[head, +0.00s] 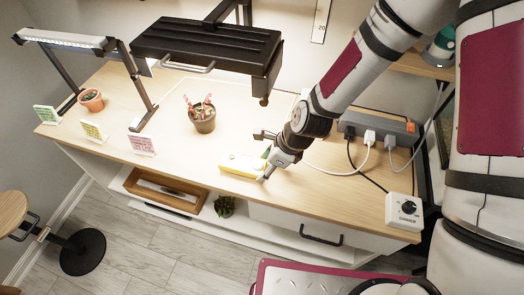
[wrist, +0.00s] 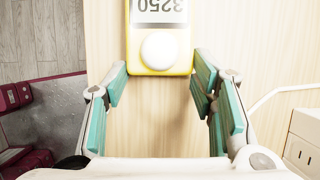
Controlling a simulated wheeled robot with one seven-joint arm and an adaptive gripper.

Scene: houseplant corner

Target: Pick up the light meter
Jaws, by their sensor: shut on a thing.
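The light meter (head: 240,165) is a yellow and white device near the front edge of the wooden bench top in the head view. In the wrist view the light meter (wrist: 160,52) shows a white round dome and a display reading 3250, upside down. My gripper (head: 266,163) is at the meter's right end in the head view. In the wrist view its teal-padded fingers (wrist: 160,76) stand on both sides of the meter's dome end, shut on it. I cannot tell whether the meter touches the bench.
A potted plant (head: 204,121) stands behind the meter, under a black lamp (head: 208,45). Several small cards and a terracotta pot (head: 91,100) are at the left. A power strip (head: 377,127) with cables and a white dial box (head: 403,210) are at the right. Bench (head: 330,205) wood lies bare between.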

